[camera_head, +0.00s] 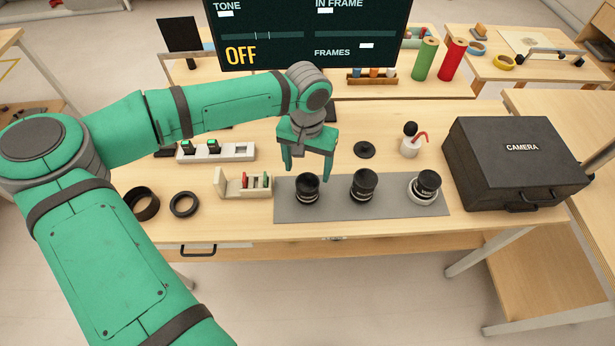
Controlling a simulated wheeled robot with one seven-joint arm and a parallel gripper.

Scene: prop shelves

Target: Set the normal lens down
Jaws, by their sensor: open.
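Three black lenses stand on the grey mat (395,208): a left lens (307,189), a middle lens (363,187) and a right lens (427,186). The right one sits tilted on a white ring-shaped base (424,197). I cannot tell from any label which is the normal lens. My gripper (308,172) is open and points down, just above and behind the left lens in the picture. Its two green fingers are apart, and nothing shows held between them. The left lens appears to rest on the mat; the exact gap to the fingers is hard to tell.
A black CAMERA case (515,163) stands on the right. Two dark rings (184,204) lie at the left. A slotted white holder (244,184) stands left of the mat, with a white battery rack (216,152) behind. A black disc (364,150) and a blower bottle (410,146) are behind the mat.

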